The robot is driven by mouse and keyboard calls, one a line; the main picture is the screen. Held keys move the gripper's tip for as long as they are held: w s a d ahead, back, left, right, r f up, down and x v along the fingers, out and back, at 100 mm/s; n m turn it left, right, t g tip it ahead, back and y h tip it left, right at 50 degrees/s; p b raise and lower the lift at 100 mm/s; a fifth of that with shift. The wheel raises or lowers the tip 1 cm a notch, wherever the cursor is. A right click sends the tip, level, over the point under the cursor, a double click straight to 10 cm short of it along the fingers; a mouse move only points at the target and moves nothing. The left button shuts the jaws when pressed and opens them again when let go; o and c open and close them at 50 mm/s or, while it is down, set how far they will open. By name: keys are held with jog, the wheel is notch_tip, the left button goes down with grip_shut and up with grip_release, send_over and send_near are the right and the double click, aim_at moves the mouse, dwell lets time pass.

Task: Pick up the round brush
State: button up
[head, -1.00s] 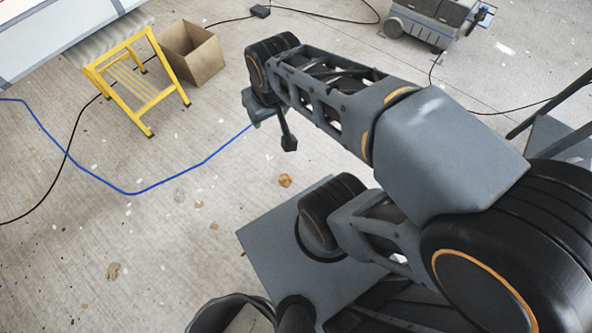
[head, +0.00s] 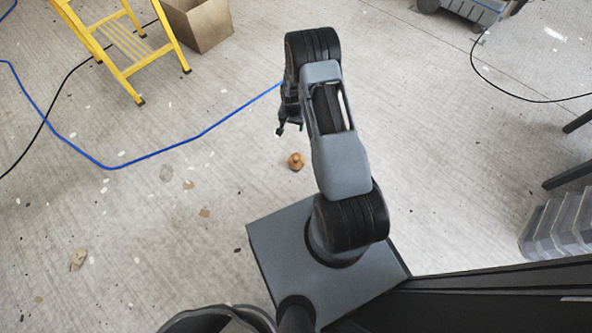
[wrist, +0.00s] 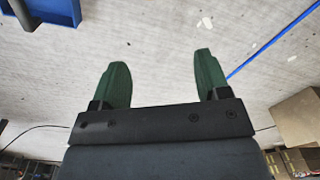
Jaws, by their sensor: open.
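A small round brown thing with a knob on top (head: 296,161) lies on the concrete floor in the head view, just in front of my base; it may be the round brush, but it is too small to be sure. My gripper (head: 284,130) hangs at the end of my folded arm, a little above and left of it in the picture, apart from it. In the wrist view my gripper's two green fingers (wrist: 161,60) are spread apart with only bare floor between them. The brown thing does not show in the wrist view.
A yellow step stool (head: 128,70) and a cardboard box (head: 200,22) stand at the upper left. A blue hose (head: 180,143) and a black cable cross the floor. Grey stacked bins (head: 556,228) stand at the right. The floor around the brown thing is mostly clear.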

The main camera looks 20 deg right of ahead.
jog(key=m+b, duration=0.1)
jog(key=b, duration=0.5)
send_near(296, 156)
notch_tip(296, 156, down, 5)
jog(key=shift+w+f, duration=0.15)
jog(key=shift+d+f+b, duration=0.1)
jog(key=shift+f+b, duration=1.65)
jog(key=shift+f, duration=1.3)
jog(key=shift+r, duration=0.1)
jog(key=shift+c, duration=0.5)
grip_shut()
